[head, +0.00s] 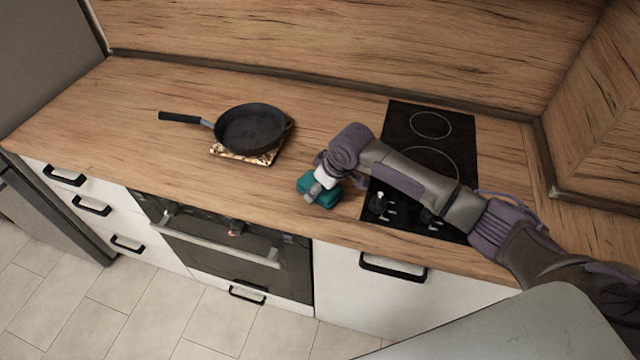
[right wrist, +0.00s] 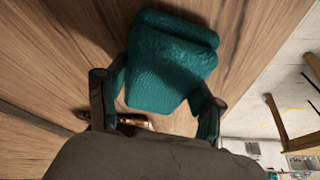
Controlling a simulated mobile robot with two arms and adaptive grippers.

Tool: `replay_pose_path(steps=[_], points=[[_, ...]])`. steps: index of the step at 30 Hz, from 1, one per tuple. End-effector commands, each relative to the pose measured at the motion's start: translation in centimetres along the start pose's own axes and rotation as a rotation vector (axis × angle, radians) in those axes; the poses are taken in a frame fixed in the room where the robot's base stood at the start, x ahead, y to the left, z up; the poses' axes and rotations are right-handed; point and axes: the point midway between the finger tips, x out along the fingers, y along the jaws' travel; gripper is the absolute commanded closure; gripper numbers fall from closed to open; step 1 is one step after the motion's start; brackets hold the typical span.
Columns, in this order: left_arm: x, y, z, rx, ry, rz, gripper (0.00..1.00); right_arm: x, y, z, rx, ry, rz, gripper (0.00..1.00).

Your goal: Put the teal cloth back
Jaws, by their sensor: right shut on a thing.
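The teal cloth (head: 306,184) is a folded bundle at the front part of the wooden counter, just left of the cooktop. My right gripper (head: 318,190) is shut on it. In the right wrist view the teal cloth (right wrist: 172,65) sits between the two fingers of my right gripper (right wrist: 160,100), with teal fabric against both fingers. Whether the cloth touches the counter or hangs just above it, I cannot tell. My left gripper is not in view.
A black frying pan (head: 250,128) stands on a patterned trivet (head: 262,157) on the counter (head: 100,125). A black cooktop (head: 412,122) lies under my right arm. The oven (head: 225,245) and drawers are below the front edge. The counter's left part is clear.

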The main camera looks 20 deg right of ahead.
Motion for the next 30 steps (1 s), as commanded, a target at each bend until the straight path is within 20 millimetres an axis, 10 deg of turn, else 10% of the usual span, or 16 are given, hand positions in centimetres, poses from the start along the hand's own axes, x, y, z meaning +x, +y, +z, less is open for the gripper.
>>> replay_pose_path(steps=[11,12,16,30], points=[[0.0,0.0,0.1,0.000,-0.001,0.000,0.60,0.5,0.0,0.2,0.001,0.000,-0.001,0.71],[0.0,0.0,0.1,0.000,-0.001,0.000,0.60,0.5,0.0,0.2,0.001,0.000,-0.001,0.30],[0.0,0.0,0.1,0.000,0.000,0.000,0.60,0.5,0.0,0.2,0.000,0.000,-0.001,0.08],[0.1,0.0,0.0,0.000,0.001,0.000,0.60,-0.7,0.0,0.0,0.000,0.003,0.000,0.08]])
